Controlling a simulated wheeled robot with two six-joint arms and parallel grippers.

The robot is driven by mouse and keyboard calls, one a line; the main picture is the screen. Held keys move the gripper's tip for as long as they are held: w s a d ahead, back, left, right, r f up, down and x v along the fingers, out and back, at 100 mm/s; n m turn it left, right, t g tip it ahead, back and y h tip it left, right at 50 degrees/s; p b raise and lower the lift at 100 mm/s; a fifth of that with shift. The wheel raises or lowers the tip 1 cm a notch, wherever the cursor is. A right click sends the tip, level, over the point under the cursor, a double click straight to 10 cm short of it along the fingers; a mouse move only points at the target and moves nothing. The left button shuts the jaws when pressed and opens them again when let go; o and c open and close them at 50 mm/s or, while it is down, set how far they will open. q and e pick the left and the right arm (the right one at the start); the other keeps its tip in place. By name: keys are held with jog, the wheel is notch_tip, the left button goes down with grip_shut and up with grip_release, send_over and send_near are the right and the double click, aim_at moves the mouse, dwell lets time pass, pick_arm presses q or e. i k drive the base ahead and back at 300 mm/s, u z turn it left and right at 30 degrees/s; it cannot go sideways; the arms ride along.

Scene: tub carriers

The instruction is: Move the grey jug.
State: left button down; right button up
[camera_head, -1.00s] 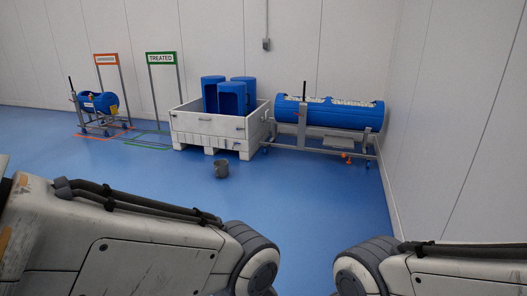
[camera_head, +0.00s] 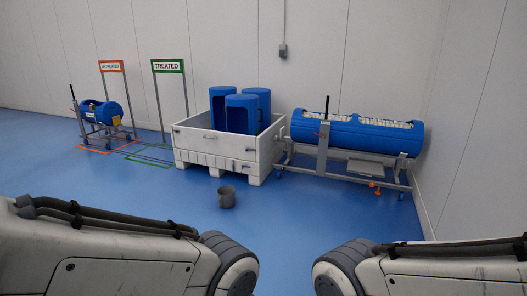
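The grey jug (camera_head: 227,197) stands upright on the blue floor, in front of the white crate and near the middle of the head view. It is small and dark grey, with its open top showing. My two arms come in at the lower left and lower right, both short of the jug in the picture. Neither gripper shows in this view, so their states cannot be seen.
A white crate (camera_head: 215,161) holding blue tubs (camera_head: 242,113) stands behind the jug. A long blue tub on a wheeled carrier (camera_head: 357,133) is at right, with an orange item (camera_head: 375,186) below. A smaller carrier (camera_head: 104,113) stands far left. Open floor surrounds the jug.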

aim_at(226, 194)
jog(key=u, duration=0.25)
jog(key=i, duration=2.15)
jog(key=u, duration=0.3)
jog(key=i, duration=2.85)
jog(key=u, duration=0.1)
